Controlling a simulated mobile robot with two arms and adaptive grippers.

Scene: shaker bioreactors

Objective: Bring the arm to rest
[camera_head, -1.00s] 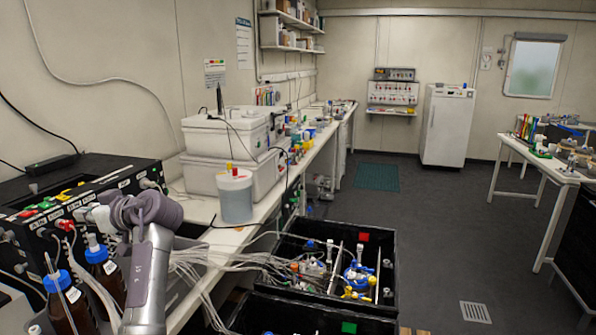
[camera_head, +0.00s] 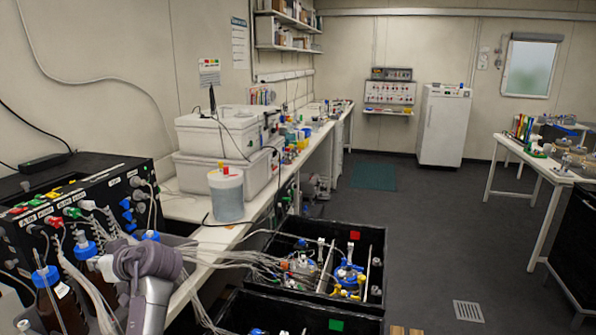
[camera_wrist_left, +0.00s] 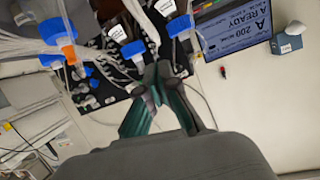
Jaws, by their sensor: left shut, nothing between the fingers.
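My left arm comes in at the lower left of the head view, its grey and purple-grey joint in front of the brown bottles. The left gripper's fingers are hidden there. In the left wrist view my left gripper (camera_wrist_left: 160,80) shows dark fingers with green sides, shut and empty. Its tips overlap the view of blue-capped bottles (camera_wrist_left: 133,50) and white tubing; I cannot tell whether they touch. My right gripper is not in view.
A black control box (camera_head: 100,210) with coloured plugs stands at the left. Black crates (camera_head: 340,300) with vessels and tubing sit lower centre. White bins (camera_head: 215,135) and a grey-white container (camera_head: 228,200) stand on the bench.

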